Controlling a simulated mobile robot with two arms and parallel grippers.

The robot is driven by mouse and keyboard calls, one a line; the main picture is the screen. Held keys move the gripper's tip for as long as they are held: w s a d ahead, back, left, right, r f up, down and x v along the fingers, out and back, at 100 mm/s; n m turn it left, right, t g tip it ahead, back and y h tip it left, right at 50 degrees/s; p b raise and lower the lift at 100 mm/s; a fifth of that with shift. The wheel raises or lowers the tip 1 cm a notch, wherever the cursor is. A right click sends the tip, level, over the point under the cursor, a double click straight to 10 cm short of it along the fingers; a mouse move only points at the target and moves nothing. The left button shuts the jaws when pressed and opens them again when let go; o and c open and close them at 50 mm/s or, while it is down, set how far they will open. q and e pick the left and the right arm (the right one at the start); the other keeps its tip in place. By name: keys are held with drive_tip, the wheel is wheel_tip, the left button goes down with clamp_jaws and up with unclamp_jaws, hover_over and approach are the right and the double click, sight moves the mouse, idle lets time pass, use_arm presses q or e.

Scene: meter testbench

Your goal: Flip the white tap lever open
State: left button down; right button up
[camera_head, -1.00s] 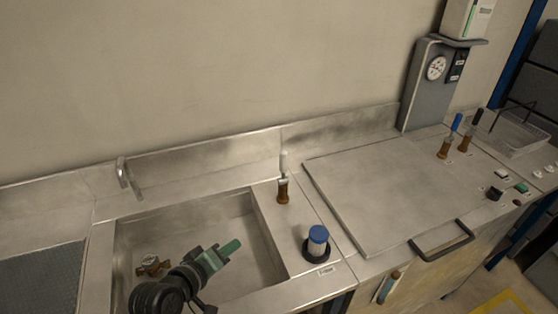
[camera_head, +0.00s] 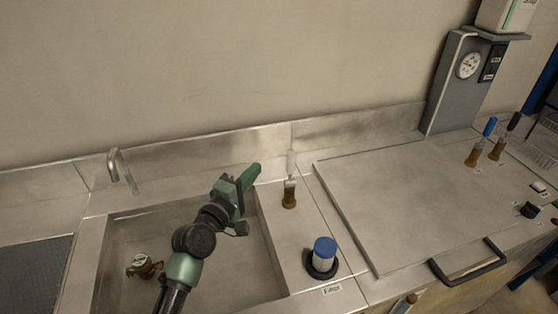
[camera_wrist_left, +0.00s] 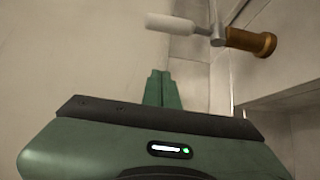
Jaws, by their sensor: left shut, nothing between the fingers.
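The white tap lever (camera_head: 290,163) stands upright on its brass tap body (camera_head: 289,198), on the steel strip right of the sink. In the left wrist view the white lever (camera_wrist_left: 171,22) and the brass body (camera_wrist_left: 250,41) lie ahead of the fingers. My left gripper (camera_head: 255,170) is over the sink's back right corner, left of the white lever and apart from it. Its green fingers (camera_wrist_left: 162,88) are together and hold nothing. My right gripper is not in view.
The sink (camera_head: 130,228) holds a brass fitting (camera_head: 144,266). A blue-capped cylinder (camera_head: 324,252) stands in front of the tap. A lidded panel with a black handle (camera_head: 470,264) is to the right. Blue (camera_head: 490,127) and black (camera_head: 513,121) levers stand farther right.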

sight(290, 169)
use_arm(q)
drive_tip(key=w+d+p, duration=0.3)
drive_tip(key=w+d, duration=0.1)
drive_tip(key=d, duration=0.2)
drive_tip(key=shift+w+d, duration=0.2)
drive_tip(key=shift+w, duration=0.05)
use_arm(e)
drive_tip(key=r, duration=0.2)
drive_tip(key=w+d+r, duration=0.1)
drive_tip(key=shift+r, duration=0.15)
